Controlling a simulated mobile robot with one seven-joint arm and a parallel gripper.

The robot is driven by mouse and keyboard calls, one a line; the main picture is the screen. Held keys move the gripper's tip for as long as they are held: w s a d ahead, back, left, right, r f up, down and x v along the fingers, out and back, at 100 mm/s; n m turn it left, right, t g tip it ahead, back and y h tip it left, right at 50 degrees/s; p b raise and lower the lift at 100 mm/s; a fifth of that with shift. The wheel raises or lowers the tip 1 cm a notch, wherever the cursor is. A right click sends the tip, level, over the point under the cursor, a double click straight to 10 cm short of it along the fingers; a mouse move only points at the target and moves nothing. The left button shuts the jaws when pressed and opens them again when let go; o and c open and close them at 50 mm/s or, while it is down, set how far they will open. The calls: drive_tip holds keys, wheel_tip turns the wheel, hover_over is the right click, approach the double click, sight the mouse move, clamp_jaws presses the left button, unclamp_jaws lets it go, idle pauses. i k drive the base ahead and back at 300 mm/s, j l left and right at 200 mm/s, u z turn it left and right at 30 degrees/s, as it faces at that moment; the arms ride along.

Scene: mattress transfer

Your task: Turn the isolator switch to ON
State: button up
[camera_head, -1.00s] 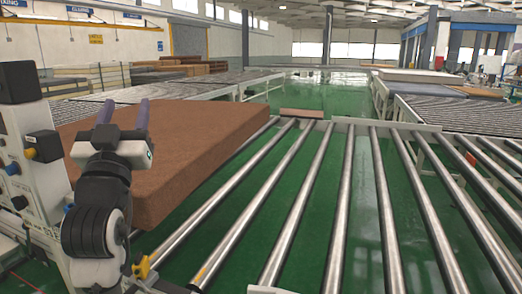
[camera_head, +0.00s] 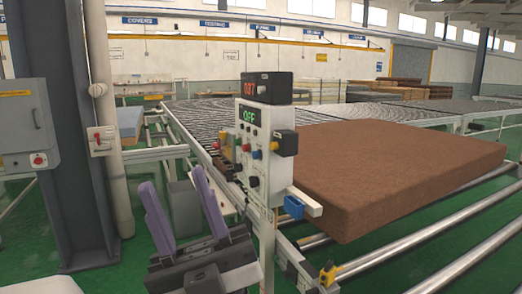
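A control box (camera_head: 266,150) on a post stands at the middle, with a sign reading OFF in green, a red-lettered display on top, and several knobs and buttons. A small white box with a red switch (camera_head: 100,141) is fixed to a pillar at left. A grey cabinet (camera_head: 28,125) at the far left carries a red knob (camera_head: 38,160). I cannot tell which of these is the isolator switch, nor any knob's setting. My gripper (camera_head: 174,183), with two purple fingers apart and nothing between them, is in front, left of the control box post.
A brown mattress (camera_head: 400,180) lies on the roller conveyor right of the control box. A blue block (camera_head: 293,207) juts from the post's right side. A dark pillar (camera_head: 65,110) and pale pipe stand at left. Green floor shows between them and the conveyor.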

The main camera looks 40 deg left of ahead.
sight(217, 146)
drive_tip(key=u, duration=1.6)
drive_tip(key=i+j+u, duration=0.3)
drive_tip(key=i, duration=0.75)
drive_tip(key=i+u, duration=0.3)
drive_tip(key=i, duration=0.75)
